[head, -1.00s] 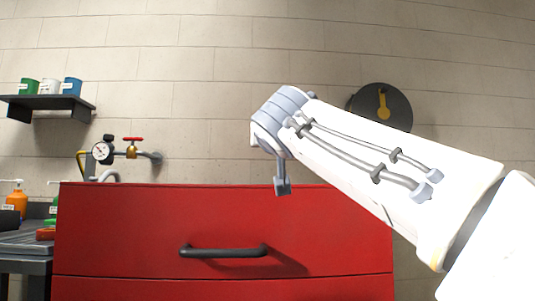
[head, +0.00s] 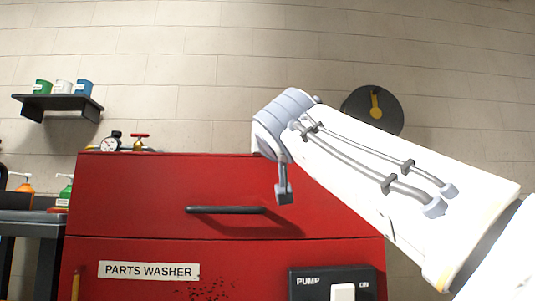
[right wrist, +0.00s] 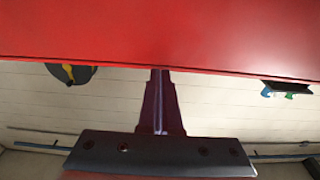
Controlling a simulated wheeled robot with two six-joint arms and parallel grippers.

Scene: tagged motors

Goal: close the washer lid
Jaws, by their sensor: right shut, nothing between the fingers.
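The red parts washer fills the lower middle of the head view. Its lid (head: 130,190) is the upper red panel, with a black bar handle (head: 225,210) across it. A seam runs below the panel; I cannot tell how far the lid stands from shut. In the right wrist view the shut, empty right gripper (right wrist: 160,75) points at the edge of a broad red surface (right wrist: 160,35); contact is unclear. My left gripper is out of view.
A label (head: 149,271) and a pump switch panel (head: 332,284) are on the washer's front. A gauge (head: 111,141) and red-handled valve (head: 140,140) show behind the lid. A wall shelf (head: 57,105) holds cans. A bench (head: 30,228) with bottles stands left.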

